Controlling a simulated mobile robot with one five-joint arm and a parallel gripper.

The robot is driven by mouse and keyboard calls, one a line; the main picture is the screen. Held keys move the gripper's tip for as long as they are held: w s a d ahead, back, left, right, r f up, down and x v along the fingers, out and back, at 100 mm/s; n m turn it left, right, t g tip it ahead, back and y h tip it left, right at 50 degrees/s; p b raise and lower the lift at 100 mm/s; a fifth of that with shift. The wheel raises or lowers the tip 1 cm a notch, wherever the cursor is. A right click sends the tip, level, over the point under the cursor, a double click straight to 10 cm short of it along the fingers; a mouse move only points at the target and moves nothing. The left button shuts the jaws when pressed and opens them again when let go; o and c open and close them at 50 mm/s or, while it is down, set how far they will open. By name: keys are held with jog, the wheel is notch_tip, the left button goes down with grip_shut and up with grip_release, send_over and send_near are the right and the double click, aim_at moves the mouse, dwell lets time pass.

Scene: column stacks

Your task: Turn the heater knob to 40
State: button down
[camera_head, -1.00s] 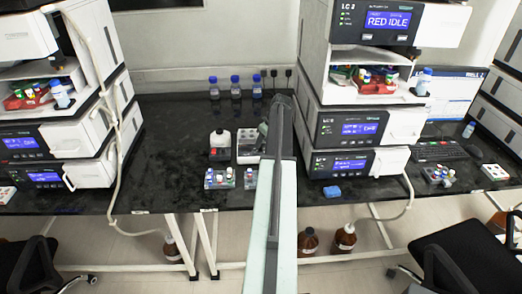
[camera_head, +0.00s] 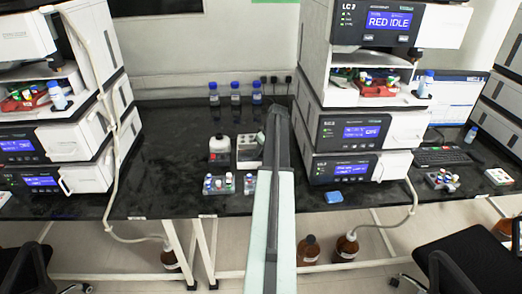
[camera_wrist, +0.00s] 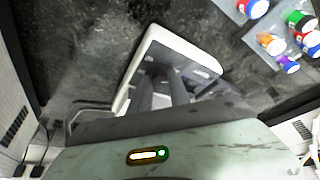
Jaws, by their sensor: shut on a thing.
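My gripper (camera_wrist: 165,88) reaches down to a pale, white-edged device (camera_wrist: 188,50) in the wrist view. Its two dark fingers are close together and shut on the heater knob, which is mostly hidden between and behind them. In the head view my arm stands in front, and its fingers are hidden behind it. I cannot read any dial marks or the knob's setting.
Small racks with coloured-cap vials (camera_head: 218,184) stand near the bench front; vials also show in the wrist view (camera_wrist: 270,42). Blue-capped bottles (camera_head: 235,93) stand at the back. Instrument stacks rise left (camera_head: 75,140) and right (camera_head: 350,130). The black bench (camera_head: 165,150) is clear at left.

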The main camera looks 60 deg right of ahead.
jog(key=m+h, duration=0.1)
jog(key=m, duration=0.2)
jog(key=m+g+h, duration=0.1)
jog(key=m, duration=0.2)
jog(key=shift+a, duration=0.2)
jog(key=m, duration=0.1)
jog(key=m+g, duration=0.1)
jog(key=m, duration=0.1)
jog(key=m+h, duration=0.1)
jog(key=m, duration=0.1)
jog(key=shift+w+a+g, duration=0.1)
jog(key=shift+w+g, duration=0.15)
jog(key=shift+g, duration=0.15)
jog(key=m+g, duration=0.1)
jog(key=m, duration=0.2)
jog(key=m+g, duration=0.1)
jog(key=m, duration=0.3)
jog(key=shift+w+g, duration=0.2)
jog(key=shift+g, duration=0.1)
jog(key=m, duration=0.2)
jog(key=m+g, duration=0.1)
jog(key=m, duration=0.2)
jog(key=shift+w+g, duration=0.15)
jog(key=shift+g, duration=0.15)
jog(key=shift+y, duration=0.3)
jog(key=c, duration=1.2)
grip_release()
jog(key=shift+c, duration=0.2)
